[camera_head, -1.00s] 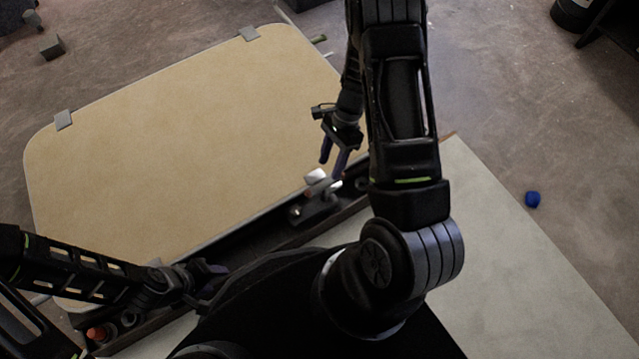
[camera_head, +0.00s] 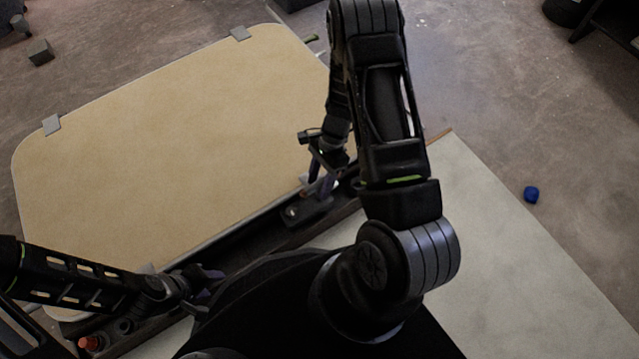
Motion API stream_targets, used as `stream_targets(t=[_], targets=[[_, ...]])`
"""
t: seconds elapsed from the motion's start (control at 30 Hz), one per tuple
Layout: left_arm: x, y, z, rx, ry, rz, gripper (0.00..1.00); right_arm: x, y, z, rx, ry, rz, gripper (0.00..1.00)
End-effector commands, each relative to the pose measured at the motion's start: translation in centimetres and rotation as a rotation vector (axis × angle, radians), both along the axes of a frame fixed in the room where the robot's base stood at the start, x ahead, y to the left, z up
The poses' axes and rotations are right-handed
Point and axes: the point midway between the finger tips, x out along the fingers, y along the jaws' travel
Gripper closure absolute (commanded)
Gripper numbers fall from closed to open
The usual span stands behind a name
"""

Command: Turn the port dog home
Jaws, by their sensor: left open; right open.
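A large tan hatch panel (camera_head: 170,150) with rounded corners fills the left and middle of the view. A small metal latch fitting (camera_head: 306,211), which may be a dog, sits on the dark rail along the panel's near edge. My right gripper (camera_head: 318,188) is open, pointing down right at this fitting, and its fingers and wrist hide part of it. I cannot tell whether the fingers touch it. My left gripper (camera_head: 208,285) is open and low over the dark rail at the lower left, with no object seen between its fingers.
A red-orange knob (camera_head: 92,343) sits at the rail's lower left end. A pale board (camera_head: 490,240) lies at right. A blue object (camera_head: 531,194) and a grey block (camera_head: 40,51) lie on the floor.

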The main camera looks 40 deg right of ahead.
Motion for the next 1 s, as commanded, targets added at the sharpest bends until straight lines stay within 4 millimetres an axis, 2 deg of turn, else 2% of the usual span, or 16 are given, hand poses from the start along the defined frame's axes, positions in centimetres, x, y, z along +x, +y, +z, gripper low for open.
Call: stream_targets(t=[0.27, 0.8, 1.0], targets=[[0.01, -0.01, -0.01, 0.000, 0.000, 0.000, 0.57, -0.04, 0.04, -0.09, 0.000, 0.000, 0.000, 0.54], [0.00, -0.02, -0.02, 0.000, 0.000, 0.000, 0.57, -0.05, 0.01, -0.07, -0.001, 0.000, 0.000, 0.98], [0.00, -0.01, -0.01, 0.000, 0.000, 0.000, 0.57, -0.05, 0.01, -0.07, -0.001, 0.001, 0.001, 1.00]])
